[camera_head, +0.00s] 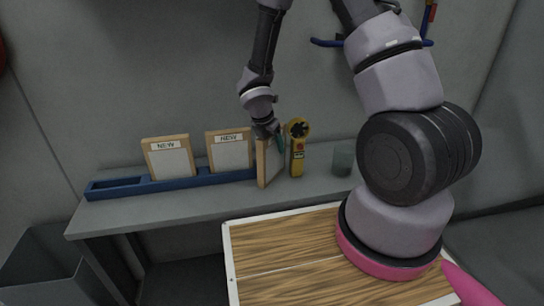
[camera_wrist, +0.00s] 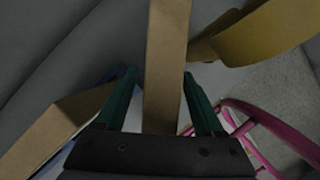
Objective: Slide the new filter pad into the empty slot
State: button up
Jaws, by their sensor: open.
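A blue rack (camera_head: 220,178) lies along the back shelf, with an empty slot at its left end. Two wood-framed pads labelled NEW stand upright in it, a left one (camera_head: 168,158) and a middle one (camera_head: 229,152). A third wood-framed pad (camera_head: 270,163) stands turned nearly edge-on at the rack's right end; its foot is unclear. My gripper (camera_head: 278,140) is at this third pad's upper right. In the wrist view the open green fingers (camera_wrist: 162,80) lie on either side of the pad's frame (camera_wrist: 166,50), with a visible gap on the right.
A yellow handheld meter (camera_head: 298,150) with a round fan head stands close right of the third pad. A grey cup (camera_head: 343,160) is further right. A wood-topped board (camera_head: 285,260) is in front of the shelf, and a grey bin (camera_head: 50,260) is at lower left.

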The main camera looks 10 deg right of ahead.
jog(key=shift+c, duration=0.3)
grip_shut()
